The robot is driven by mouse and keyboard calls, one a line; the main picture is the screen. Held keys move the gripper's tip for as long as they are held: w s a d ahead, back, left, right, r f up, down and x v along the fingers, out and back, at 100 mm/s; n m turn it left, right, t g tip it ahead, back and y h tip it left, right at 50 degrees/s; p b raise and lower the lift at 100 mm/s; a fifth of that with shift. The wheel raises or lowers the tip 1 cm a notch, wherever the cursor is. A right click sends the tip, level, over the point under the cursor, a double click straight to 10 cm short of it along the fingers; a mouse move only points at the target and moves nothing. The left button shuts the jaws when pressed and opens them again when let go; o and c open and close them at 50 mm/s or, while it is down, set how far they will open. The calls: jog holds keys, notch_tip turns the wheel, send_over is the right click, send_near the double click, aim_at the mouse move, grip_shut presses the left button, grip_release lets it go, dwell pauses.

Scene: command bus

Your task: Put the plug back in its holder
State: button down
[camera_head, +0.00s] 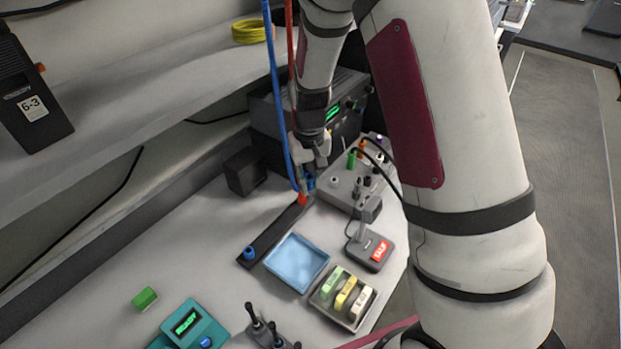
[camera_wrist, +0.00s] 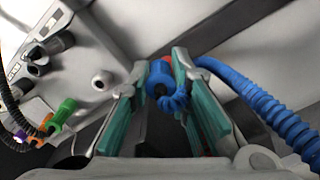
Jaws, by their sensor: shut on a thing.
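My gripper (camera_head: 312,163) is over the far end of the black strip, beside the grey socket box. In the wrist view its teal fingers (camera_wrist: 158,78) are shut on a blue plug (camera_wrist: 162,80) with a ribbed blue cord. The plug also shows small and partly hidden in the head view (camera_head: 309,183). The black strip (camera_head: 277,228), which looks like the holder, lies on the bench. A blue round fitting (camera_head: 249,253) is at its near end and a red piece (camera_head: 302,199) at its far end. I cannot tell whether the plug touches the strip.
The grey socket box (camera_head: 347,190) with coloured plugs is right of the gripper. A light-blue tray (camera_head: 297,264), a switch box (camera_head: 370,250) and a tray of coloured blocks (camera_head: 323,306) stand nearer. A black box (camera_head: 244,171) is left of the gripper.

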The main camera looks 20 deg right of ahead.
jog(key=s+a+m+p, duration=0.1)
jog(key=s+a+m, duration=0.3)
jog(key=m, duration=0.1)
jog(key=s+a+f+m+p, duration=0.1)
jog(key=s+a+m+p, duration=0.1)
jog(key=s+a+m, duration=0.2)
jog(key=s+a+m+p, duration=0.2)
jog(key=s+a+m, duration=0.3)
jog(key=m, duration=0.1)
jog(key=shift+s+a+f+m, duration=0.15)
jog(key=shift+a+m, duration=0.1)
jog(key=shift+m, duration=0.15)
jog(key=shift+s+a+m+p, duration=0.3)
jog(key=shift+s+m+p, duration=0.1)
jog(key=shift+m, duration=0.1)
jog(key=shift+w+a+f+b, duration=0.3)
jog(key=shift+w+a+b, duration=0.3)
jog(key=shift+w, duration=0.25)
jog(key=shift+w+a+f+b, duration=0.25)
jog(key=shift+w+a+b, duration=0.35)
jog(key=shift+w, duration=0.2)
jog(key=shift+w+a+f+b, duration=0.3)
jog(key=shift+w+a+b, duration=0.3)
jog(key=shift+w, duration=0.25)
jog(key=shift+w+a+f, duration=0.2)
jog(key=shift+w+f, duration=0.2)
jog(key=shift+f, duration=0.1)
jog(key=shift+f+p, duration=0.1)
jog(key=shift+p, duration=0.2)
jog(key=shift+f, duration=1.1)
